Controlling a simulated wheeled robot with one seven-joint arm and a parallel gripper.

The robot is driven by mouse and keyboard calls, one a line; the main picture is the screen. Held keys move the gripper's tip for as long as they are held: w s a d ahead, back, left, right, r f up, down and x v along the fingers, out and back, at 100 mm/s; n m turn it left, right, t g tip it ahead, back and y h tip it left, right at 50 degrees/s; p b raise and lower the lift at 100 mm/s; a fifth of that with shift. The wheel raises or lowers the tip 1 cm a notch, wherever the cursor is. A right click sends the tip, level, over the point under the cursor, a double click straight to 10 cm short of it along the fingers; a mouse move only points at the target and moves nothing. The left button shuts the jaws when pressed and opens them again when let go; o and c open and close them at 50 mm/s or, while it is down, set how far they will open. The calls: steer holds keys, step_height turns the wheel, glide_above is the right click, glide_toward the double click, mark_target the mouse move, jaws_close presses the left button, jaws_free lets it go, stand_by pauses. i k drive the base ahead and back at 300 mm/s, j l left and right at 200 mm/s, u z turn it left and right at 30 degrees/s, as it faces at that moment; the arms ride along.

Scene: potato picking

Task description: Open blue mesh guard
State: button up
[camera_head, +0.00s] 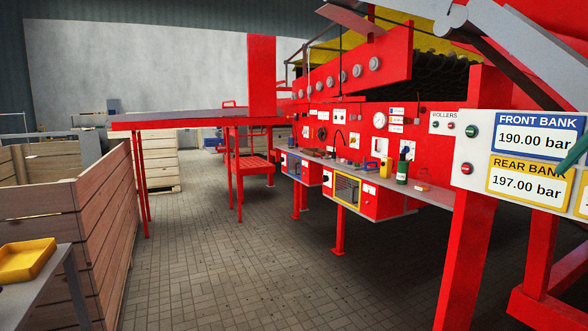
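A small blue-framed guard (291,165) shows on the front of a red box under the machine's grey shelf, near the middle of the view. It is small and far off, and it looks closed, though its mesh and any latch are too small to make out. A similar yellow-framed mesh guard (347,190) is on the nearer red box to its right.
The red machine (400,60) fills the right side, with its pressure panel (465,150) close by. Wooden crates (60,215) and a yellow tray (27,262) stand at left. Red legs (239,175) hold a platform. The tiled floor (230,270) between is clear.

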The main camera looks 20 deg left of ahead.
mark_target(289, 160)
steer(key=i+u, duration=0.1)
steer(key=u, duration=0.45)
steer(key=i+j+u, duration=0.1)
steer(key=i+u, duration=0.25)
steer(key=i, duration=0.2)
steer(key=i+u, duration=0.3)
steer(key=i, duration=0.3)
steer(key=i+l+u, duration=0.35)
steer(key=i, duration=0.2)
steer(key=i+z, duration=0.1)
steer(key=i, duration=0.4)
steer(key=i+j+z, duration=0.1)
steer(key=i, duration=0.35)
steer(key=i+j+z, duration=0.1)
steer(key=i, duration=0.4)
steer(key=i+j+z, duration=0.15)
steer(key=i, duration=0.3)
steer(key=i+j+z, duration=0.15)
steer(key=i, duration=1.6)
steer(key=i+l+z, duration=0.15)
steer(key=i+z, duration=0.15)
steer(key=i, duration=0.3)
steer(key=i+z, duration=0.3)
steer(key=i, duration=0.35)
